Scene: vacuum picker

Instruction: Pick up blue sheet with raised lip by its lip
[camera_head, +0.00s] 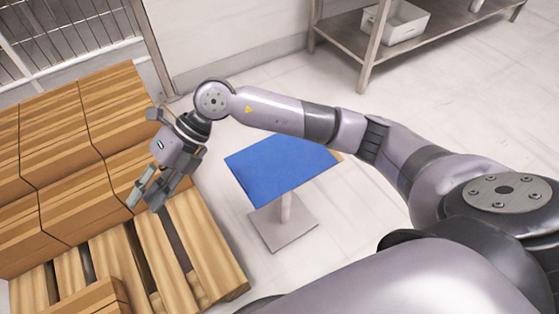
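The blue sheet (280,168) lies on top of a small pedestal stand (284,232) in the middle of the head view. Its raised lip cannot be made out from here, and my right forearm passes over its far edge. My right gripper (146,201) is to the left of the sheet, above the boxes and pallet, and points down to the left. Its fingers look apart, with nothing seen between them. It does not touch the sheet. My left gripper is not in view.
Stacked brown boxes (105,115) stand at the left on a wooden pallet (200,245), close to my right gripper. A shelf rack (345,38) with a white bin (405,22) stands at the back. The floor right of the stand is clear.

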